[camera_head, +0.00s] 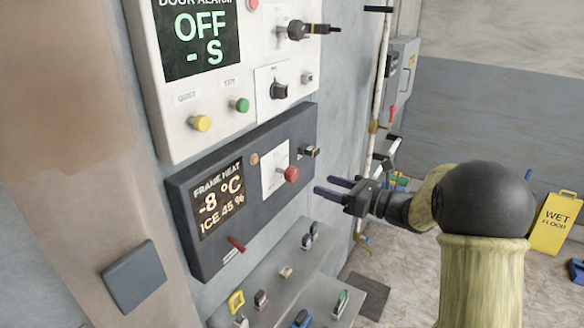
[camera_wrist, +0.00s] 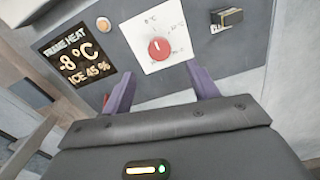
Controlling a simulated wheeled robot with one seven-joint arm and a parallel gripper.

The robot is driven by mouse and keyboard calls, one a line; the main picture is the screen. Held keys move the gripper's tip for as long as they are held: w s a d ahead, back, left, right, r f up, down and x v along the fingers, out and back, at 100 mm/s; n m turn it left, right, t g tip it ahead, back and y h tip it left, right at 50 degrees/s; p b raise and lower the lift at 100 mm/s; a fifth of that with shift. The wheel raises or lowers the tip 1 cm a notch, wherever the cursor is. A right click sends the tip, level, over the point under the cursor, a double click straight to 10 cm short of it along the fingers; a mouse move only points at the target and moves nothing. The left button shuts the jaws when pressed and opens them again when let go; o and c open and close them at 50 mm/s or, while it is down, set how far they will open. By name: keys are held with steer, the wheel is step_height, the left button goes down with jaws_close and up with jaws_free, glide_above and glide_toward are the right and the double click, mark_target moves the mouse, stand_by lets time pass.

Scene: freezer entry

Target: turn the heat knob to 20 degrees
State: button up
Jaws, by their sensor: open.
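The heat knob (camera_head: 291,174) is a red round knob on a white plate, on the dark grey frame heat panel (camera_head: 202,262). The knob also shows in the wrist view (camera_wrist: 159,48), with a pale pointer mark and a dial scale too blurred to read fully. The panel's display (camera_head: 219,200) reads "FRAME HEAT -8 °C ICE 45 %". My gripper (camera_head: 337,185) is open and empty, its two purple fingers pointing at the panel. It is right of the knob and apart from it. In the wrist view the knob lies beyond and between the fingertips (camera_wrist: 163,82).
A white door alarm panel (camera_head: 176,130) with yellow and green buttons is above. A black and yellow switch (camera_head: 310,151) is right of the knob. A red lever (camera_head: 236,244) is below the display. A grey shelf (camera_head: 262,312) with several small controls juts out below.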

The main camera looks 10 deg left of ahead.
mark_target(295, 174)
steer(key=p+x, duration=0.5)
steer(key=x, duration=0.5)
steer(key=shift+r, duration=0.15)
steer(key=shift+w+a, duration=0.25)
steer(key=shift+a, duration=0.35)
steer(key=c, duration=1)
